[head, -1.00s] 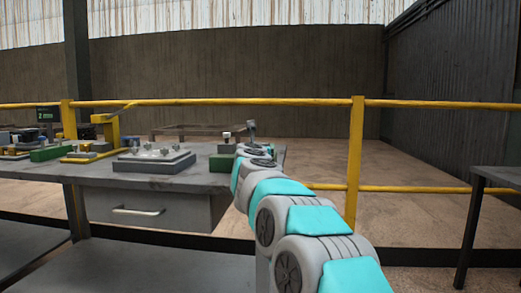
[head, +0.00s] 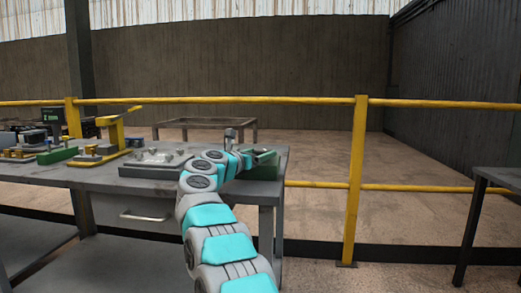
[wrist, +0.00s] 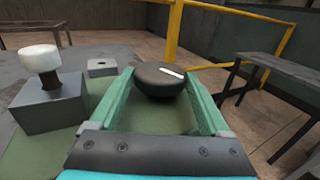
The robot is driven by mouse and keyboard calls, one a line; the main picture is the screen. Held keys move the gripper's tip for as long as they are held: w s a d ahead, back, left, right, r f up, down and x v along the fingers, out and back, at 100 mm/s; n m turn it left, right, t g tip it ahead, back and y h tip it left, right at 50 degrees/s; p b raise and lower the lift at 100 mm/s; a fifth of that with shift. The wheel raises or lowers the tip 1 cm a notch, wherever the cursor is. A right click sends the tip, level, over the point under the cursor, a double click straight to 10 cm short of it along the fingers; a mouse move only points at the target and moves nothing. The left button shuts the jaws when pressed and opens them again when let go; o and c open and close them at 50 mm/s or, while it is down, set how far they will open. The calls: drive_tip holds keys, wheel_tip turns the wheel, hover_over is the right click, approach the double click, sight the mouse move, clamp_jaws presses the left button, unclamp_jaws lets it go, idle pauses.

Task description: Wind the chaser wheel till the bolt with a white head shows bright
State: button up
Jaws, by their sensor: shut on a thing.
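The chaser wheel is a round black knob (wrist: 158,82) with a white mark on top, in the middle of the wrist view. My gripper (wrist: 162,85) has its green fingers on either side of the wheel and is shut on it. The bolt (wrist: 40,58) has a white, rounded head on a dark stem. It stands upright in a grey block (wrist: 48,106) to the left of the wheel. The head looks plain white; I cannot tell a glow. In the head view my gripper is at the right end of the bench, over a green base (head: 264,172), and the wheel is hard to make out.
A small grey block with a hole (wrist: 102,67) sits beyond the bolt's block. On the bench (head: 60,176) to the left are a grey plate with fittings (head: 150,171) and a yellow rig (head: 112,135). A yellow railing (head: 354,200) runs behind the bench.

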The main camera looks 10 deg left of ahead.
drive_tip(key=shift+h+p, duration=0.3)
idle(0.5)
drive_tip(key=o, duration=1.2)
drive_tip(key=shift+a, duration=0.1)
drive_tip(key=shift+b+v, duration=1.45)
drive_tip(key=shift+v, duration=2.4)
drive_tip(key=shift+r, duration=0.1)
